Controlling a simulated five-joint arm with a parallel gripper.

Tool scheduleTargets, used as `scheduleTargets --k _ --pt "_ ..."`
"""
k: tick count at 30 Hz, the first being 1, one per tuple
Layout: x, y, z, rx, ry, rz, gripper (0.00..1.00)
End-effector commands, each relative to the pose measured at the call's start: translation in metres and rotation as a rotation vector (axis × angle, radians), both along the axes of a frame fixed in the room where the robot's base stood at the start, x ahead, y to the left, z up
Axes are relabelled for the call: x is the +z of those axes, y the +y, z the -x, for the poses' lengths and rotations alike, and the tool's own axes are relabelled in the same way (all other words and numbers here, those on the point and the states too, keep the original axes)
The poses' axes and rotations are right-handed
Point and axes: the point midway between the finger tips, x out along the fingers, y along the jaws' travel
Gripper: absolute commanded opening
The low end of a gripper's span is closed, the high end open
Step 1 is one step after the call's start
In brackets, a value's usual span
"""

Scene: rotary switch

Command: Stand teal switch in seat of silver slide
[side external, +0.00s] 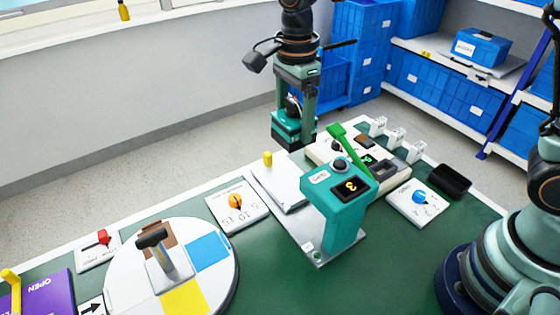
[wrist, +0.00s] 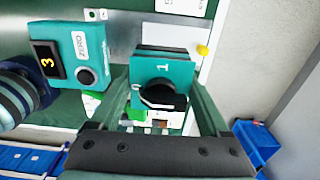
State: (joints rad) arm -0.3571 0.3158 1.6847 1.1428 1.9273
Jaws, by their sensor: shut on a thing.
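The teal switch (side external: 286,128) is a small block held between the fingers of my gripper (side external: 296,124), at the back edge of the green table. In the wrist view, the teal switch (wrist: 150,66) shows a white "1" and a black knob, with a finger of my gripper (wrist: 163,84) on either side. A flat pale silver plate (side external: 278,186) with a yellow peg (side external: 268,158) lies in front of the switch and looks like the silver slide. The yellow peg also shows in the wrist view (wrist: 203,49). I cannot make out the seat.
A teal post with a yellow "3" display (side external: 350,188) stands close by on a metal base. A green lever (side external: 348,144) rises behind it.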

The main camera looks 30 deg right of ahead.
Motion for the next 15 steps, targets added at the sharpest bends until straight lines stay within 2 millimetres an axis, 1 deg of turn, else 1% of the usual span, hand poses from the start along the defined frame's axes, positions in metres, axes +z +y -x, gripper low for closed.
scheduleTargets --k 1,3,9,12,15 --pt "-0.011 0.0 0.001 0.0 0.003 0.001 0.31" --pt "-0.027 0.0 0.001 0.0 0.005 0.002 0.31" --pt "-0.068 0.0 0.001 0.0 0.003 0.001 0.31" --pt "-0.08 0.001 0.001 0.0 0.001 0.0 0.31" --pt "-0.087 0.001 0.0 0.0 0.0 0.0 0.31"
